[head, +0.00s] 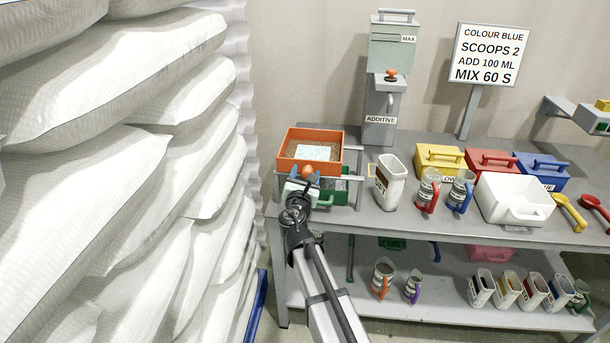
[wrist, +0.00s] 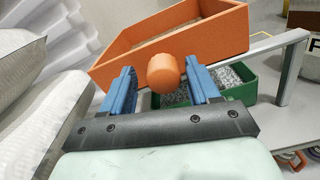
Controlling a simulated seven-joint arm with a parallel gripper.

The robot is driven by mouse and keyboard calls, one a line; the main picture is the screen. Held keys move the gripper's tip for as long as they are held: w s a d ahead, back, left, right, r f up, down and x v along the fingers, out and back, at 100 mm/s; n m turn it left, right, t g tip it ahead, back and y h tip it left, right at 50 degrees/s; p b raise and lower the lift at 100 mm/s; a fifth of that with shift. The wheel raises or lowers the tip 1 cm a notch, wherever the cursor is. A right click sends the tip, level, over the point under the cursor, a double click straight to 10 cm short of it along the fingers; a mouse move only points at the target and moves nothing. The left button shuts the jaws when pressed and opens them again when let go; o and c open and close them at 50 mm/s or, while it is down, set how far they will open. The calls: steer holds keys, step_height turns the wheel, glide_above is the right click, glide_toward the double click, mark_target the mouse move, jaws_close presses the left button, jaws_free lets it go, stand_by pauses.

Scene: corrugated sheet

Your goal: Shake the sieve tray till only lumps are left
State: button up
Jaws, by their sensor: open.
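The orange sieve tray (head: 327,168) sits on a metal frame at the left end of the bench, with a pale speckled patch of material on its brown floor. Single lumps are too small to tell. In the wrist view the tray (wrist: 215,38) shows its orange walls, with a round orange knob (wrist: 164,74) at its near side. My gripper (wrist: 162,82) is open, its two blue fingers on either side of the knob, with gaps visible. In the head view my gripper (head: 298,177) is at the tray's front. A green tray (wrist: 240,92) with grey granular material is below the sieve.
Stacked white sacks (head: 180,160) stand close on the left. A metal frame post (wrist: 292,75) is right of the sieve. A white container (head: 391,183), measuring jugs (head: 429,188) and the additive dispenser (head: 381,105) stand on the bench.

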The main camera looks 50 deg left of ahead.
steer(key=v, duration=1.3)
steer(key=shift+d, duration=0.1)
